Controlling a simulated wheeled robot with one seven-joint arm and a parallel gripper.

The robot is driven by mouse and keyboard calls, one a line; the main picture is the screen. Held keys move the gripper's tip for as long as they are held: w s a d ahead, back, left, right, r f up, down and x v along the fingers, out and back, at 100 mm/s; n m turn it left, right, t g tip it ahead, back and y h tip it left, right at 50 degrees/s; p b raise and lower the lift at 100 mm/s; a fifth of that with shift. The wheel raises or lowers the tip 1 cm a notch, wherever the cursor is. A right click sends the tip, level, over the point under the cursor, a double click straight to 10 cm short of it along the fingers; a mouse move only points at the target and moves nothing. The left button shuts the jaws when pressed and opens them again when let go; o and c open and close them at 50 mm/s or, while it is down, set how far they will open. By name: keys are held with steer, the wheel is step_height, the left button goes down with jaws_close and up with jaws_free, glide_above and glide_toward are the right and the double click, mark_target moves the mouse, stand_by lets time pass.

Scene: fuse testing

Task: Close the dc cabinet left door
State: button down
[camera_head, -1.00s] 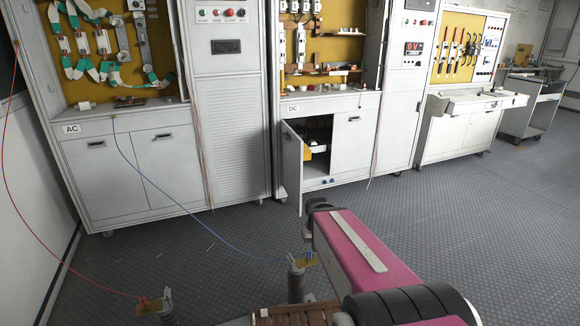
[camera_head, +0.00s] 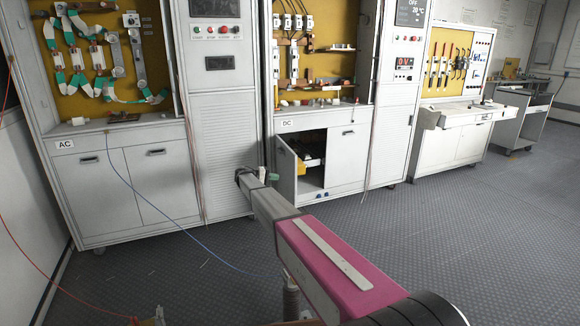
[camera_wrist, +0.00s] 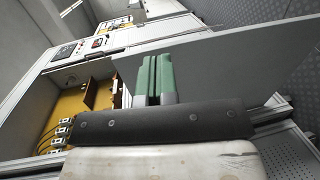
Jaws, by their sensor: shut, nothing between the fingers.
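The DC cabinet's left door (camera_head: 286,172) stands ajar, swung out from the lower cupboard in the head view. The right door (camera_head: 346,158) beside it is shut. My gripper (camera_head: 273,177) is just left of the open door, on its outer side, with its green fingertips close to it. Whether they touch cannot be told. In the wrist view my gripper's green fingers (camera_wrist: 154,78) are together with nothing between them. A flat grey panel (camera_wrist: 235,65), apparently the door, lies behind and beside them.
The AC cabinet (camera_head: 110,175) stands to the left, with shut lower doors. A louvred panel (camera_head: 222,165) is behind my gripper. A blue cable (camera_head: 160,210) hangs from the AC cabinet to the floor. The floor (camera_head: 430,225) at right is clear.

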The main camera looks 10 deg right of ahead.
steer(key=h, duration=0.2)
glide_toward(294, 164)
steer(key=shift+t, duration=0.3)
steer(key=d, duration=0.7)
steer(key=shift+w+d+r, duration=0.15)
steer(key=shift+w+d, duration=0.1)
steer(key=shift+w, duration=0.1)
steer(key=shift+d, duration=0.1)
